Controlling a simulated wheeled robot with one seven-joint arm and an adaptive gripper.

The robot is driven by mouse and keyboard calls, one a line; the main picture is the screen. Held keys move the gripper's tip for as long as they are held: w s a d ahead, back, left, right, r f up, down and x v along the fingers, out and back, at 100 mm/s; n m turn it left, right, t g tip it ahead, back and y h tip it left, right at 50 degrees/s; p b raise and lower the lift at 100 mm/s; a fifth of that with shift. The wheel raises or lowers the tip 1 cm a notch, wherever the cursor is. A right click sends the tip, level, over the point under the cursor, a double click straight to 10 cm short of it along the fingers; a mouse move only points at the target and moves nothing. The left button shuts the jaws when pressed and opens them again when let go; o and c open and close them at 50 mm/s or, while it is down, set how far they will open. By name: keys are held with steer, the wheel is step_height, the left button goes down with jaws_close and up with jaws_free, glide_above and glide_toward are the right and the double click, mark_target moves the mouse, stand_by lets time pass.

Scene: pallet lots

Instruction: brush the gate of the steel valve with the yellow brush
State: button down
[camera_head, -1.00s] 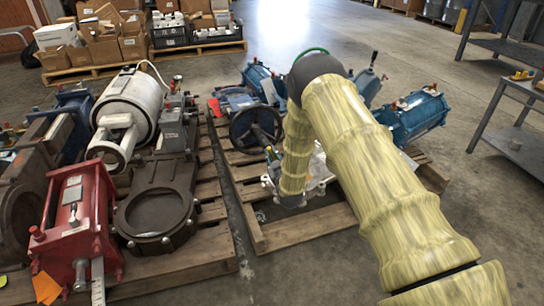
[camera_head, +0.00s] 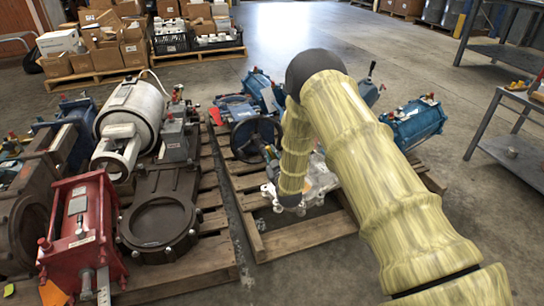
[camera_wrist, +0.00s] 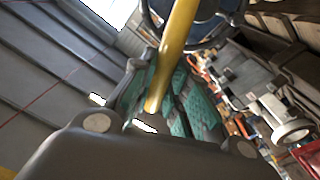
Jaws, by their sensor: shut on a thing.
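In the wrist view my gripper (camera_wrist: 158,98) is shut on the yellow brush (camera_wrist: 176,45), whose long yellow handle runs up and away from the fingers. The brush's bristles cannot be made out. In the head view my own arm hides the gripper and the brush. A pale silver metal valve body (camera_head: 322,180), likely the steel valve, sits on the middle pallet, partly behind my forearm. Its gate cannot be made out. A dark handwheel (camera_head: 257,139) stands just left of my forearm.
A red actuator (camera_head: 80,225) and a brown flanged valve (camera_head: 160,218) crowd the left pallet, with a white cylinder (camera_head: 130,105) behind. A blue actuator (camera_head: 415,121) is right of my arm. A grey metal bench (camera_head: 510,150) stands at right. Floor between pallet and bench is clear.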

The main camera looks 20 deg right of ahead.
steer(key=shift+a+r+p, duration=0.1)
steer(key=shift+r+p, duration=1)
steer(key=shift+r, duration=0.4)
